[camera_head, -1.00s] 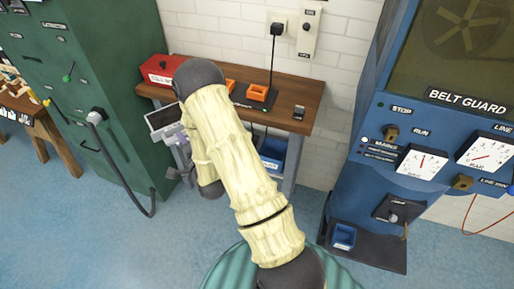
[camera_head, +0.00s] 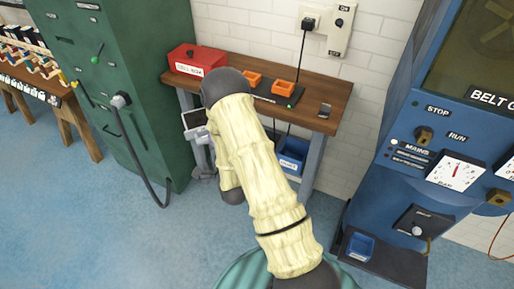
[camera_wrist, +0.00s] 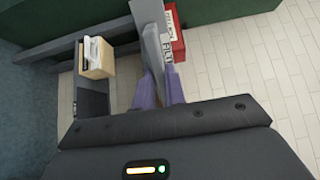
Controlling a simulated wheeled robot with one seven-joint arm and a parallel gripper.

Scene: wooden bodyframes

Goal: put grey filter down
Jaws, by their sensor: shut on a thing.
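The grey filter (camera_wrist: 150,28) shows in the wrist view as a flat grey piece, seen nearly edge-on. It juts out from between the purple fingers of my gripper (camera_wrist: 161,80), which are shut on it. A white label with black letters shows beside the filter, partly cut off. In the head view my pale arm covers most of the gripper, and I cannot clearly make out the filter there.
The wooden bench (camera_head: 225,85) carries a red box (camera_head: 197,60), also in the wrist view (camera_wrist: 177,40), orange trays (camera_head: 283,87) and a dark block (camera_head: 325,110). A blue bin (camera_head: 292,155) sits below. A green cabinet (camera_head: 125,80) stands left, a blue machine (camera_head: 400,180) right.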

